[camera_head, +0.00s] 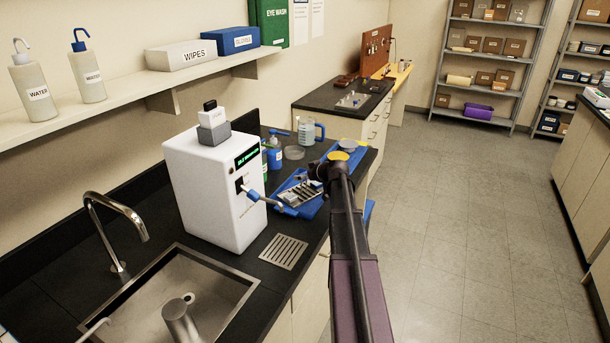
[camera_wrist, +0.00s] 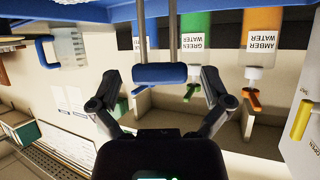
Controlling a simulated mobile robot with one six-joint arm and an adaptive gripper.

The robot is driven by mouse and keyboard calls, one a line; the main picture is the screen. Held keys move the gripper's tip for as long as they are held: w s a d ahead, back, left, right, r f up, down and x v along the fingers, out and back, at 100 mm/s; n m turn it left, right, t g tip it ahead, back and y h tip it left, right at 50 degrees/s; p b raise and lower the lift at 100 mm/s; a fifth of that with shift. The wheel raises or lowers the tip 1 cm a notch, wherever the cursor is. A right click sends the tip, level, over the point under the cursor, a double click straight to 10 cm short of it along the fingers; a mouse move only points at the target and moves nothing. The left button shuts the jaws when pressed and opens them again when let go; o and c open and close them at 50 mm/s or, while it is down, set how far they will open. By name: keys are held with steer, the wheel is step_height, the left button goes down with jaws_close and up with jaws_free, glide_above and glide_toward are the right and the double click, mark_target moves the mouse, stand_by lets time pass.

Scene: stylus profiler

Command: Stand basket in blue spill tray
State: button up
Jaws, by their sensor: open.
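The blue spill tray (camera_head: 312,208) lies on the black counter to the right of the white machine. A metallic slatted piece, seemingly the basket (camera_head: 297,194), shows over it, partly hidden by my arm; I cannot tell how it rests there. In the wrist view, which is upside down, a blue handle grip (camera_wrist: 160,74) on two metal rods, seemingly the basket's handle, is in front of my gripper. My gripper (camera_wrist: 162,88) is open, with one finger to each side of the handle, apart from it. It is mostly hidden in the head view behind my arm.
The white machine (camera_head: 212,190) stands close on the left, with a sink (camera_head: 180,290) before it. The floor (camera_head: 470,200) is clear.

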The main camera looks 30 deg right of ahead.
steer(key=shift+r, duration=0.2)
steer(key=shift+s+r+p, duration=0.15)
steer(key=shift+s+p, duration=0.1)
steer(key=shift+p, duration=0.1)
steer(key=p+v, duration=0.5)
steer(key=v, duration=0.6)
steer(key=shift+s, duration=0.2)
steer(key=shift+s+d, duration=0.1)
